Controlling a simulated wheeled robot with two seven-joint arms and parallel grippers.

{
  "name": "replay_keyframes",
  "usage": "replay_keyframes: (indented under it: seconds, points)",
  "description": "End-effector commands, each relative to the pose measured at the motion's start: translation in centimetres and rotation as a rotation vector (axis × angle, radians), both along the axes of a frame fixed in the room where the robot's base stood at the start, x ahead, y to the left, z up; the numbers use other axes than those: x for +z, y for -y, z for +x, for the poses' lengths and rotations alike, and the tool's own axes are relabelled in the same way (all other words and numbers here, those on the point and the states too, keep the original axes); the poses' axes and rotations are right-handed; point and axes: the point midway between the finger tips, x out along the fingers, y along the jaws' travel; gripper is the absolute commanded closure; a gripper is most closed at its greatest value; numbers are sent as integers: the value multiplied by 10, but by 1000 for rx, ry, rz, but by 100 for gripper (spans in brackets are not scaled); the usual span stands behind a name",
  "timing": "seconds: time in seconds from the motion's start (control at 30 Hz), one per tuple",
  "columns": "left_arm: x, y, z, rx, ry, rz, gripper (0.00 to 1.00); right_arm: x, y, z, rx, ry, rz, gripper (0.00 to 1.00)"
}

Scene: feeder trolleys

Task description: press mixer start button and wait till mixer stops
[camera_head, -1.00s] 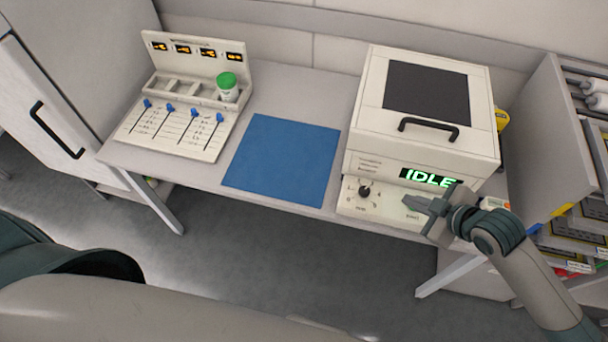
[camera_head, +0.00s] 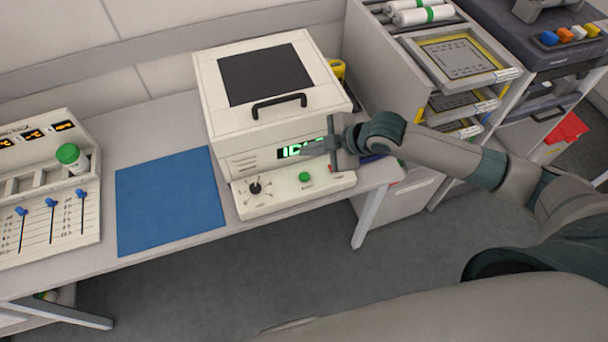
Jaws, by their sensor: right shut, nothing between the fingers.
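The mixer (camera_head: 222,112) is a cream box with a dark window and a black handle on its shut lid. Its green display (camera_head: 290,151) is partly hidden by my right gripper; the visible letters start with "I". The green start button (camera_head: 305,177) shows on the front panel, right of a black knob (camera_head: 255,188). My left gripper is out of view.
A blue mat (camera_head: 168,202) lies left of the mixer. A shelf unit with trays (camera_head: 462,60) stands right of the table.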

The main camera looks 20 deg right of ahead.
Motion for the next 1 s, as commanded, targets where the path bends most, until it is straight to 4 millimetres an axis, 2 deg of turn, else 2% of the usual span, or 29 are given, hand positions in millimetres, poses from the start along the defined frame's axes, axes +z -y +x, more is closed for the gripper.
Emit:
replay_keyframes:
  seconds: [0.27,0.8,1.0]
  points:
    - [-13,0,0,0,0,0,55,-13,0,0,1,-1,0,100]
    - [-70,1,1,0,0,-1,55,-67,0,-1,0,0,0,100]
    - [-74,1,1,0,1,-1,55,-81,0,0,-1,0,1,100]
